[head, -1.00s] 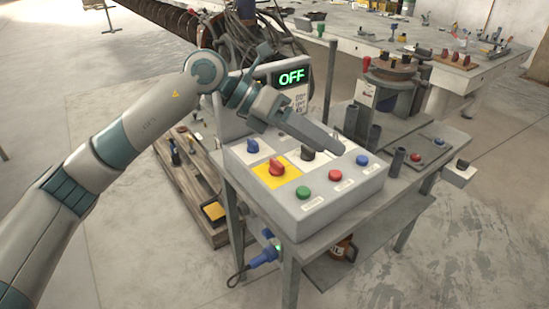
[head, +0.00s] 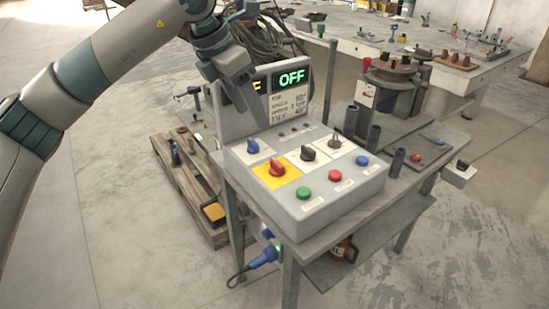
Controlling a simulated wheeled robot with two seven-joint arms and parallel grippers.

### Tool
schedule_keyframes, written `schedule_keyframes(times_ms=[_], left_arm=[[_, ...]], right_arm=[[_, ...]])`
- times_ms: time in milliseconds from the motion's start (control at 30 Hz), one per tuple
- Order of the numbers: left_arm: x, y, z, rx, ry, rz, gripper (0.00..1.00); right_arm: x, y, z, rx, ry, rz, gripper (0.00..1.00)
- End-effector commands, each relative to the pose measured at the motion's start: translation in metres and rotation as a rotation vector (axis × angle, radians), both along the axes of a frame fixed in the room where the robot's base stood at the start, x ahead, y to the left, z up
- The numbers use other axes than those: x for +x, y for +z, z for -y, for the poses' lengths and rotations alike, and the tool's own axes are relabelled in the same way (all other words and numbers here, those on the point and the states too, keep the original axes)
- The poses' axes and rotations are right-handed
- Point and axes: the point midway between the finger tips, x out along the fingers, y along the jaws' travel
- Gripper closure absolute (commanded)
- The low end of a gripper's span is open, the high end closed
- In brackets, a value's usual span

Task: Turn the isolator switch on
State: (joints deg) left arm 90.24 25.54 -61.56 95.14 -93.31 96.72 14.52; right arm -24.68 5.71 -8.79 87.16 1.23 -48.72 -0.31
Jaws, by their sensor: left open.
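The control box (head: 335,205) stands on a small metal table. A red rotary knob on a yellow plate (head: 277,168) sits at its front left, which looks like the isolator switch; I cannot read its label. A green-lit display (head: 291,77) on the upright panel reads OFF. My left gripper (head: 258,112) is in front of the left part of that panel, fingers pointing down, above and behind the red knob and apart from it. It is open, with nothing seen between its fingers. It hides part of a second display. My right gripper is out of view.
Beside the red knob are a blue knob (head: 253,146), a black knob (head: 308,153), a grey lever switch (head: 335,142), and green (head: 304,191), red (head: 335,175) and blue (head: 362,160) buttons. Upright dark tubes (head: 396,162) stand to the right. Open floor lies in front.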

Motion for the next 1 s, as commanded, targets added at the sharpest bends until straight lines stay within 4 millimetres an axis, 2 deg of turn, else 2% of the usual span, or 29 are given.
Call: schedule_keyframes(times_ms=[167, 367, 500, 1000], left_arm=[[0.002, -0.012, 0.004, 0.001, -0.001, -0.004, 0.43], [0.008, -0.036, 0.013, 0.0, -0.002, -0.004, 0.43], [0.013, -0.059, 0.021, 0.0, -0.002, -0.004, 0.43], [0.033, -0.138, 0.047, -0.001, -0.001, -0.003, 0.43]], right_arm=[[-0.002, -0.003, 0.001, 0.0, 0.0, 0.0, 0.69], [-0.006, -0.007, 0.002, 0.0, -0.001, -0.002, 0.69], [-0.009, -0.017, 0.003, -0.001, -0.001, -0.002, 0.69], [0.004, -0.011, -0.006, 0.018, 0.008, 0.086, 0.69]])
